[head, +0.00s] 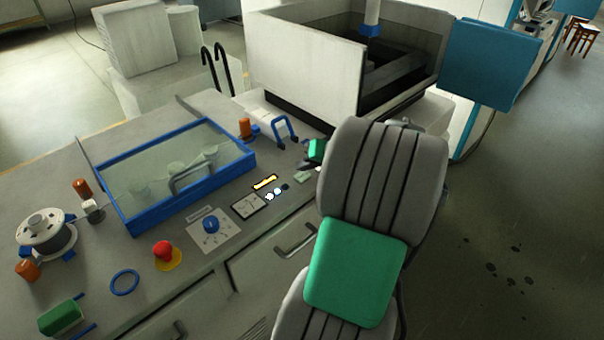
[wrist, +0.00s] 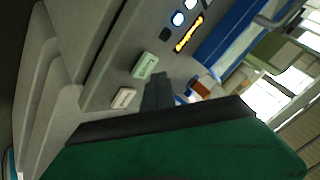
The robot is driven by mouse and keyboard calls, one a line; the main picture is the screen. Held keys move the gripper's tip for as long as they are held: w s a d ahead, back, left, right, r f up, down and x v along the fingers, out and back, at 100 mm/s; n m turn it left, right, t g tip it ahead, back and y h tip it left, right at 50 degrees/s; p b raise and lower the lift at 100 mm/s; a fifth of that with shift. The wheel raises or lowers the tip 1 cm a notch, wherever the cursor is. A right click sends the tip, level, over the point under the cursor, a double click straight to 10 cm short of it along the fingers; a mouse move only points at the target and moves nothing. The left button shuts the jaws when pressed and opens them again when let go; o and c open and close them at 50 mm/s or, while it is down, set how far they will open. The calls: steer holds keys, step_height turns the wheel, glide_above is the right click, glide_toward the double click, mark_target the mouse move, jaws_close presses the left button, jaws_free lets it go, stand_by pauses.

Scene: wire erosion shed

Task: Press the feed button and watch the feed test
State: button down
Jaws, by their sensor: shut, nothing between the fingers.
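A panel on the bench front carries a lit yellow display strip (head: 265,182) and lit pale round buttons (head: 270,196); the strip (wrist: 188,34) and buttons (wrist: 178,18) also show in the wrist view. A pale green marked block (head: 302,176) sits nearer my gripper; in the wrist view it (wrist: 145,65) lies beside a whitish marked block (wrist: 123,98). I cannot read which is the feed button. My gripper (head: 305,166) is shut and empty, just beyond the green block. In the wrist view, its dark fingers (wrist: 157,88) appear beside both blocks; contact cannot be told.
A blue-framed glass cover (head: 190,170) fills the bench middle. A red stop button (head: 164,250), blue knob (head: 211,225), wire spool (head: 45,235) and orange posts (head: 246,128) stand around it. A white machine tank (head: 305,62) rises behind my arm. Floor at right is open.

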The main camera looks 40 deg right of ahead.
mark_target(305, 177)
step_height(305, 177, up, 5)
steer(key=p, duration=0.4)
stand_by(0.7)
